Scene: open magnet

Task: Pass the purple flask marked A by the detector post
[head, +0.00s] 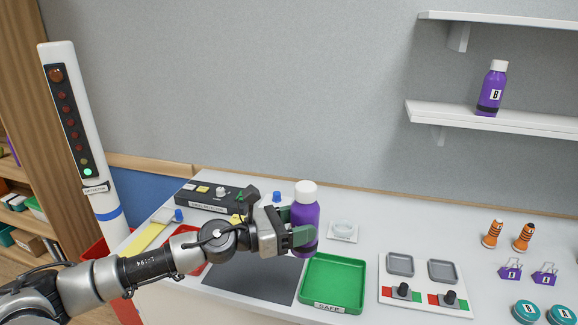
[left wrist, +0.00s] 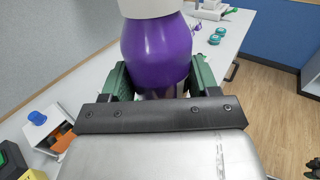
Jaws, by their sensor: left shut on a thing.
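A purple flask with a white cap (head: 306,210) is held upright in my left gripper (head: 299,237), above the table between the dark mat and the green tray. The flask fills the upper middle of the left wrist view (left wrist: 157,50), between the two green fingers. No letter shows on its visible side. The detector post (head: 88,150) stands at the far left, white with a blue band. Its lowest light is lit green and the other lamps are dark red or brown. Another purple flask (head: 491,90), marked B, stands on the lower wall shelf.
A green tray labelled SAFE (head: 333,285) lies right of a dark mat (head: 250,278). A black control box (head: 216,196) stands at the back left. A switch panel (head: 425,284), orange striped pieces (head: 523,238), purple clips (head: 510,270) and teal tins (head: 526,311) lie at right.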

